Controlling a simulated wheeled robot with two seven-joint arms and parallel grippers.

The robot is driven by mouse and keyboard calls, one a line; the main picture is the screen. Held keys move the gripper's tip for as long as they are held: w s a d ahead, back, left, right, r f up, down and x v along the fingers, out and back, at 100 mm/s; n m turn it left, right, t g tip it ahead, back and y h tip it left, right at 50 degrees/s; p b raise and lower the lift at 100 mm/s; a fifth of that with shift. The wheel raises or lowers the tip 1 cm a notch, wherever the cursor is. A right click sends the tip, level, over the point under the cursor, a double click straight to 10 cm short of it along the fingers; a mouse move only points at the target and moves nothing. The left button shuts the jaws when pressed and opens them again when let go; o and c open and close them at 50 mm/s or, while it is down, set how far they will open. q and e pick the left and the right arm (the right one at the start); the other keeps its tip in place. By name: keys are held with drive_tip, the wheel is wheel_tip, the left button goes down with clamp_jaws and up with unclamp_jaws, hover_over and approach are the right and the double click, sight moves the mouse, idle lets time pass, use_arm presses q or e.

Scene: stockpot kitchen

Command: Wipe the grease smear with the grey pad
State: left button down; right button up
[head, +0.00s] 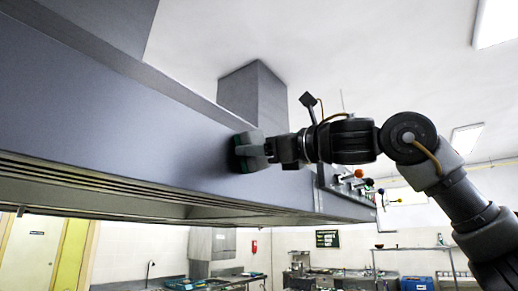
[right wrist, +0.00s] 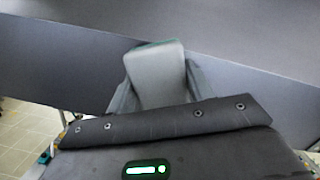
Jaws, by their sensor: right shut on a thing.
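The grey pad (right wrist: 158,76) is held between the two fingers of my right gripper (head: 256,150). In the head view the pad (head: 242,152) is a small dark block at the fingertips, against or very close to the front face of the hood (head: 110,110); I cannot tell whether it touches. In the right wrist view the pad's grey face and a thin green edge show between the fingers (right wrist: 157,88), with the hood panel (right wrist: 60,60) just beyond. I see no grease smear in either view; it may be hidden behind the pad. My left gripper is not in view.
A grey duct (head: 255,92) rises above the hood. Several coloured knobs (head: 360,174) stick out at the hood's right end, below my right forearm. Shelving and counters (head: 415,262) stand far below at the back. Open air lies right of the hood.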

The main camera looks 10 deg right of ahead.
sight(234, 144)
drive_tip(key=shift+s+a, duration=1.35)
drive_tip(key=shift+a, duration=0.1)
drive_tip(key=shift+w, duration=0.2)
drive_tip(key=shift+d, duration=0.1)
drive_tip(key=shift+w+d, duration=1.3)
drive_tip(key=shift+d, duration=0.3)
drive_tip(key=shift+s+a, duration=0.15)
